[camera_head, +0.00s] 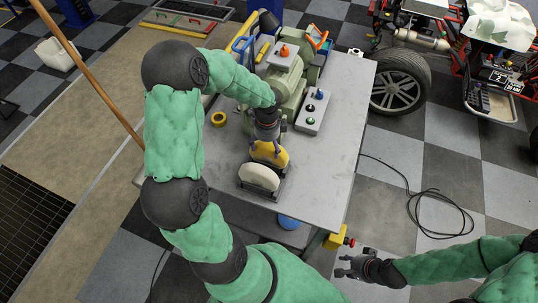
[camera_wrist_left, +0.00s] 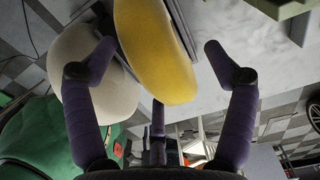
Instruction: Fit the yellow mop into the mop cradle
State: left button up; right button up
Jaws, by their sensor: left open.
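The yellow mop (camera_head: 272,153) is a thick disc standing on edge on the grey bench, just behind a white mop (camera_head: 259,177). Dark parts of the mop cradle (camera_head: 243,186) show around the white mop's lower edge. Grey plates stand close beside the yellow mop (camera_wrist_left: 158,50) in the left wrist view; I cannot tell how deep it sits between them. My left gripper (camera_head: 264,146) is open over the yellow mop, with its fingers (camera_wrist_left: 160,75) apart on either side, not closed on it. My right gripper (camera_head: 342,267) is open and empty, off the bench's front right.
A green machine (camera_head: 284,85) stands behind the mops. A grey control box (camera_head: 313,110) with knobs is to its right, and a yellow ring (camera_head: 218,119) lies at the left. The right side of the bench (camera_head: 335,150) is clear. A wooden pole (camera_head: 88,70) leans at the left.

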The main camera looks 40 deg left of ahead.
aim_at(267, 154)
pick_arm(q)
jog(key=shift+s+d+f, duration=0.1)
jog(key=shift+s+f, duration=0.1)
jog(key=shift+f, duration=0.35)
notch_tip(267, 154, down, 4)
jog(key=shift+s+f+b, duration=0.1)
jog(key=shift+b, duration=0.6)
jog(key=c, duration=1.4)
